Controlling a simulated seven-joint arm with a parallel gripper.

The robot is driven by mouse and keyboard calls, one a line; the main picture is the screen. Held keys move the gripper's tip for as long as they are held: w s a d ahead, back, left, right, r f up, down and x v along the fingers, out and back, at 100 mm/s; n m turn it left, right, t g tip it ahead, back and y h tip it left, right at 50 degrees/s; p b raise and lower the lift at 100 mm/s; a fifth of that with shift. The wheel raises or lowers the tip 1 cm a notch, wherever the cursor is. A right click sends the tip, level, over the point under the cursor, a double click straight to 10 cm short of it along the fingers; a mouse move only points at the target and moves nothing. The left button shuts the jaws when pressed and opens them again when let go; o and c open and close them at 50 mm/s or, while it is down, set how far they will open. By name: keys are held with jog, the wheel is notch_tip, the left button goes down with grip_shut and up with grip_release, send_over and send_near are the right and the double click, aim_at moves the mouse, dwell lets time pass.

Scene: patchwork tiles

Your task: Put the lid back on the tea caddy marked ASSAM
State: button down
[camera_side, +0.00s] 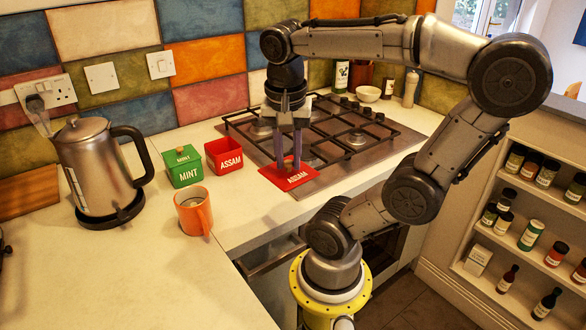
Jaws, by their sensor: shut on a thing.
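The red caddy (225,157) marked ASSAM stands open-topped on the counter, left of the hob. The flat red lid (280,182) marked ASSAM is at the hob's front left corner. My gripper (297,164) points straight down over the lid and is shut on it, with the fingers at its middle. I cannot tell whether the lid touches the surface below it. The gripper and lid are to the right of the red caddy. The green caddy (186,175) marked MINT stands just left of the red one, with its green lid (182,155) on.
An orange mug (193,212) stands in front of the caddies. A steel kettle (92,165) is at the left. The gas hob (355,160) with raised grates lies behind and right of the lid. The front left counter (150,270) is clear.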

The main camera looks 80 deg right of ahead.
jog(key=w+d+r, duration=0.3)
jog(key=w+d, duration=0.3)
jog(key=w, duration=0.2)
jog(key=w+d+r, duration=0.4)
jog(key=w+d, duration=0.2)
jog(key=w, duration=0.2)
jog(key=w+d+f, duration=0.3)
jog(key=w+d, duration=0.3)
jog(key=w+d+f, duration=0.1)
jog(key=d+f, duration=0.4)
jog(key=f, duration=0.7)
jog(key=shift+m, duration=0.3)
jog(key=shift+w+f, duration=0.1)
jog(key=shift+f, duration=0.05)
dwell(0.6)
jog(key=shift+c, duration=0.7)
grip_release()
